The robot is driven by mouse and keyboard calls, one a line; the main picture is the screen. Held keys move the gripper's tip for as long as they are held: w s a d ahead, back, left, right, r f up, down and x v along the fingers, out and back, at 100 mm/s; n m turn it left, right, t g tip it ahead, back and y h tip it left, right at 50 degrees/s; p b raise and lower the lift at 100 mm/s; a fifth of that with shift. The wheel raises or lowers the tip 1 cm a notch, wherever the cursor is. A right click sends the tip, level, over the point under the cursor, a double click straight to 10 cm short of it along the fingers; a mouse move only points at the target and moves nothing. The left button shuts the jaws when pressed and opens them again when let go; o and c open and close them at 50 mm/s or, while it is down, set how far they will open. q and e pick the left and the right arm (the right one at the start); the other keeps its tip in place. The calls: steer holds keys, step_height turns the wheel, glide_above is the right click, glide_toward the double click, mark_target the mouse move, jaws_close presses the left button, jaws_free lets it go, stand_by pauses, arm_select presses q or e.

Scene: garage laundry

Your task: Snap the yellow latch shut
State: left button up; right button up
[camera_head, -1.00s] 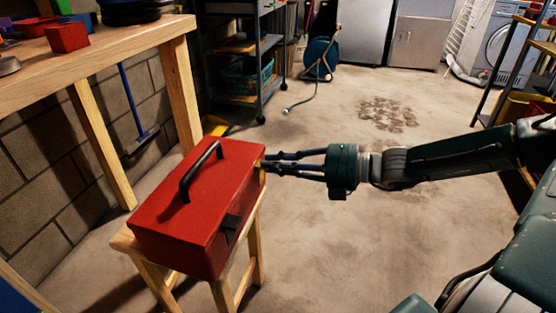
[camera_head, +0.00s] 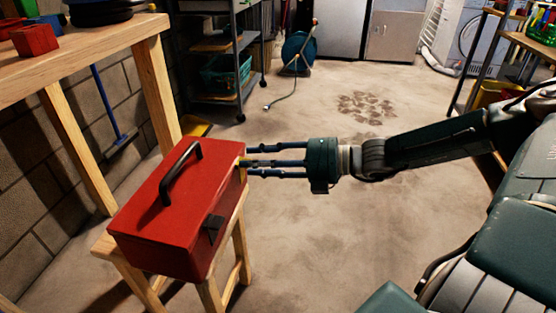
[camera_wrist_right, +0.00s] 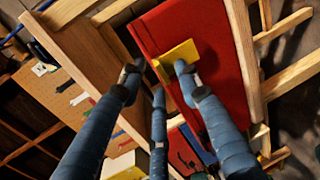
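A red toolbox (camera_head: 178,205) with a black handle (camera_head: 181,172) and a black latch (camera_head: 212,228) sits on a wooden stool (camera_head: 242,240). Its lid looks down. My right gripper (camera_head: 246,162) reaches in from the right, its fingers spread at the toolbox's right end. In the right wrist view, the yellow latch (camera_wrist_right: 176,53) lies on the red face (camera_wrist_right: 165,25). One fingertip of my right gripper (camera_wrist_right: 157,76) overlaps the latch; I cannot tell whether it touches. The fingers hold nothing. My left gripper is not in view.
A wooden workbench (camera_head: 85,58) with a red block (camera_head: 34,40) stands at the left, close to the toolbox. A dark shelf cart (camera_head: 215,105) and a hose reel (camera_head: 298,50) stand at the back. The floor (camera_head: 330,245) right of the stool is clear.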

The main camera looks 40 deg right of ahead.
steer(key=v, duration=1.1)
steer(key=shift+s+d, duration=0.2)
steer(key=shift+d, duration=0.05)
steer(key=shift+r, duration=0.1)
